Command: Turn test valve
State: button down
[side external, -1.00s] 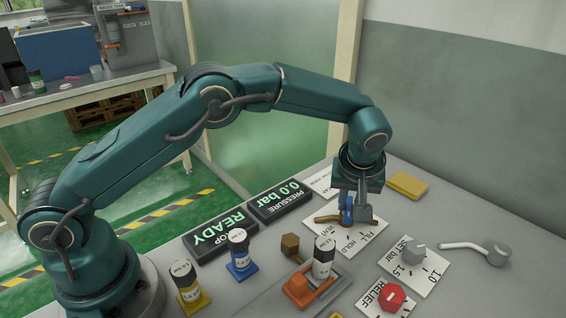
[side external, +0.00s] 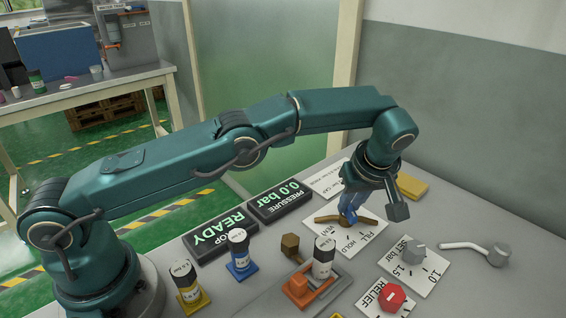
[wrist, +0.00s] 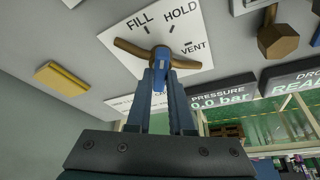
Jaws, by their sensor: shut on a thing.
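The test valve has a brown bar handle with a blue middle part (wrist: 180,63), on a white plate (wrist: 190,20) marked FILL, HOLD and VENT. In the side view the handle (side external: 368,221) lies across the plate (side external: 348,244), its middle partly hidden by my fingers. My gripper (wrist: 160,62) is shut on the middle of the handle; it also shows in the side view (side external: 348,212). In the wrist view the bar runs from below FILL toward the VENT side. I cannot tell exactly which mark the handle points to.
The pressure display (side external: 280,201) reads 0.0 bar and another display (side external: 220,236) reads READY. A SET bar knob (side external: 414,252), a red RELIEF knob (side external: 391,297), a grey lever (side external: 498,254) and labelled vials (side external: 187,281) stand around. A yellow block (side external: 412,187) lies behind.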

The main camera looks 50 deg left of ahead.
dwell(0.6)
jog(key=c, duration=0.8)
grip_release()
jog(key=shift+m, duration=0.3)
